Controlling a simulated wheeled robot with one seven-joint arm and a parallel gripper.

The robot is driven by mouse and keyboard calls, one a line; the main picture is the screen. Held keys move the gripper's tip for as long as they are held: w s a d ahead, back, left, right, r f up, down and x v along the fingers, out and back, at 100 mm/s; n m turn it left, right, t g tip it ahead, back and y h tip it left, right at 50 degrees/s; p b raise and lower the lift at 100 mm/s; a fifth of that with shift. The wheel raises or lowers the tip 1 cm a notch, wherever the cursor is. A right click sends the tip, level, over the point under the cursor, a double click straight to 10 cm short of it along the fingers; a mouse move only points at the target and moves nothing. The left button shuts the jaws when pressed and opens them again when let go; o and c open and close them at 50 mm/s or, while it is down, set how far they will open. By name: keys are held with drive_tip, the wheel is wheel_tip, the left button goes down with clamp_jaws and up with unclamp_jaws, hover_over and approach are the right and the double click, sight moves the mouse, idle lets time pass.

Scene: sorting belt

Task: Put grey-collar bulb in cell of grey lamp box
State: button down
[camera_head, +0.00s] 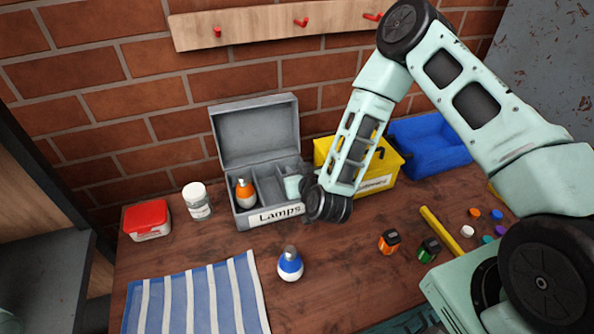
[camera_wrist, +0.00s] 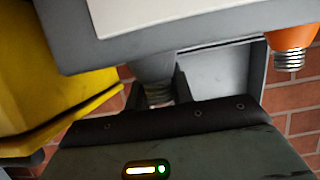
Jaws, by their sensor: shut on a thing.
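The grey lamp box (camera_head: 243,222) stands open against the wall, with a "Lamps" label on its front and dividers inside. An orange-collar bulb (camera_head: 246,193) stands in its left cell; it also shows in the wrist view (camera_wrist: 290,38). My gripper (camera_wrist: 157,93) is at the right part of the box, shut on the grey-collar bulb (camera_wrist: 155,68). The bulb's threaded end shows between the fingers, and the box's front wall hides its far part. I cannot tell whether it touches the cell floor.
A blue-collar bulb (camera_head: 290,265) stands on the table before the box. A yellow bin (camera_head: 390,168) is close right of my wrist, with a blue bin (camera_head: 432,145) beyond. A white jar (camera_head: 197,202), a red-lidded tub (camera_head: 147,219) and a striped cloth (camera_head: 200,300) lie left.

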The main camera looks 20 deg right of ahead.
drive_tip(key=shift+f, duration=0.15)
drive_tip(key=c, duration=1.1)
unclamp_jaws()
drive_tip(key=shift+s, duration=0.1)
